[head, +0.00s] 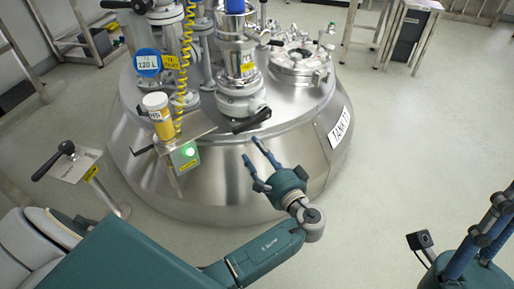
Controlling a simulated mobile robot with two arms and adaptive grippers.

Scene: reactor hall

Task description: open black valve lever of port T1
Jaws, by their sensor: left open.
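A black lever (252,120) sits at the base of the central steel port (236,65) on top of the round steel tank (220,170). It slants up to the right.
A bracket beside the lever holds a yellow-and-white bottle (158,115) and a green-lit box (186,156). A coiled yellow hose (185,50) hangs behind. Another black lever (60,160) stands on a post at left.

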